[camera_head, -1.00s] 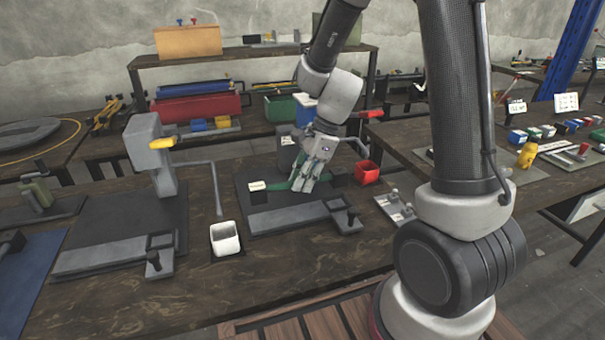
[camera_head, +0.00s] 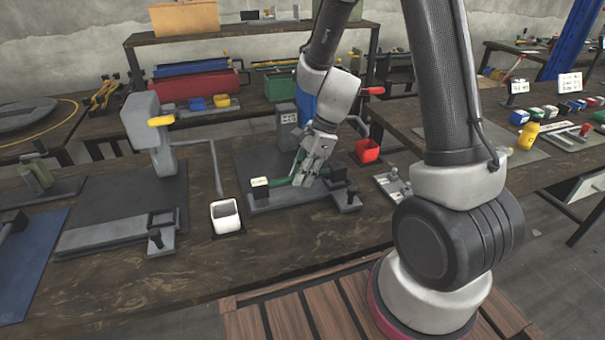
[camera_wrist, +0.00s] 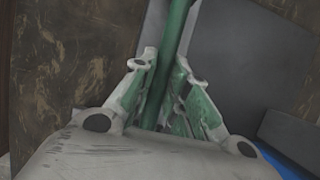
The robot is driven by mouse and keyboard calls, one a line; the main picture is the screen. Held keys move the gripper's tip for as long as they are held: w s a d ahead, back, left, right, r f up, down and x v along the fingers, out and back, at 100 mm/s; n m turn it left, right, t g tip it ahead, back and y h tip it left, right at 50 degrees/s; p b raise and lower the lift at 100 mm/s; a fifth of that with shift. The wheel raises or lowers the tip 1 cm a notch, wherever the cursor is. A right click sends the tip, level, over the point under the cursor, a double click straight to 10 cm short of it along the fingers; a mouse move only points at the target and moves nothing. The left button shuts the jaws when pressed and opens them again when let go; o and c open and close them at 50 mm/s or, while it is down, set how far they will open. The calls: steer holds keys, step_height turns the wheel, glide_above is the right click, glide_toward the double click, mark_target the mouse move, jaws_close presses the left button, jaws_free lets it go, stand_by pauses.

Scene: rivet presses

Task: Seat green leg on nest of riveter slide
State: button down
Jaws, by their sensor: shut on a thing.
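The green leg (camera_head: 284,181) is a slim bar held crosswise above the middle riveter's grey slide (camera_head: 287,197). A pale labelled block (camera_head: 260,182) is at its left end. My gripper (camera_head: 304,180) is shut on the leg near its middle, fingers pointing down. In the wrist view the leg (camera_wrist: 178,35) runs between the two fingers (camera_wrist: 160,100) and out past them. The fingers and the leg hide the nest, so I cannot tell whether the leg touches it. A dark block (camera_head: 338,175) shows just right of my gripper.
A white cup (camera_head: 226,217) stands left of the slide and a red bin (camera_head: 367,150) behind it to the right. A second press (camera_head: 145,135) stands at the left. A small grey fixture (camera_head: 393,185) lies at the right. Bare bench lies in front.

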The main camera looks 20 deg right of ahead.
steer(key=shift+f, duration=0.65)
steer(key=c, duration=1.3)
jaws_free()
